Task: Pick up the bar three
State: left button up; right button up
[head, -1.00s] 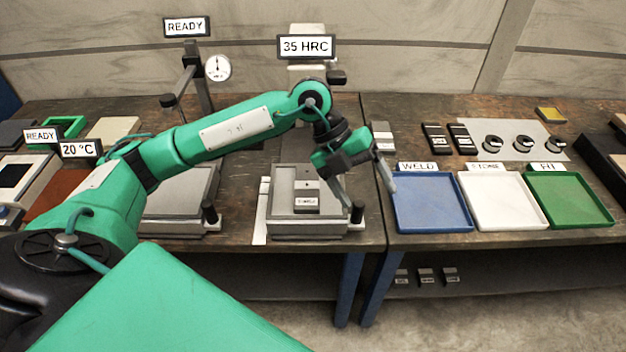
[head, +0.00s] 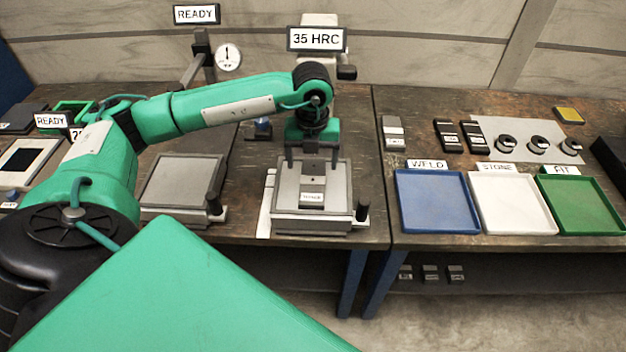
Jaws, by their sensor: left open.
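A small grey metal bar (head: 312,182) with a white label on its front lies on the square grey plate (head: 341,209) of the station under the "35 HRC" sign. The label is too small to read, so I cannot tell whether it is bar three. My left gripper (head: 312,165) points down over the plate, its two fingers spread at the left and right of the bar's far part. The gap between the fingers is open; I cannot tell whether either finger touches the bar. My right gripper is not in view.
The "35 HRC" instrument (head: 317,39) stands behind the gripper. A dark post (head: 363,199) rises at the plate's right. Another grey bar (head: 393,133) and two dark bars (head: 448,137) lie farther right, behind blue (head: 437,229), white (head: 516,230) and green (head: 586,229) trays.

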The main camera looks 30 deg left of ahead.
aim_at(313, 179)
pick_arm(q)
jog(key=shift+f, duration=0.25)
jog(key=shift+s+f+p, duration=0.1)
jog(key=shift+f+p, duration=0.25)
jog(key=f, duration=0.2)
jog(key=f+p, duration=0.1)
jog(key=shift+d+f, duration=0.25)
jog(key=shift+f, duration=0.4)
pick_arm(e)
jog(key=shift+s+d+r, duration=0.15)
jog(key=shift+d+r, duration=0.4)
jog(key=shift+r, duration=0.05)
pick_arm(q)
grip_shut()
jog(key=shift+r, duration=0.1)
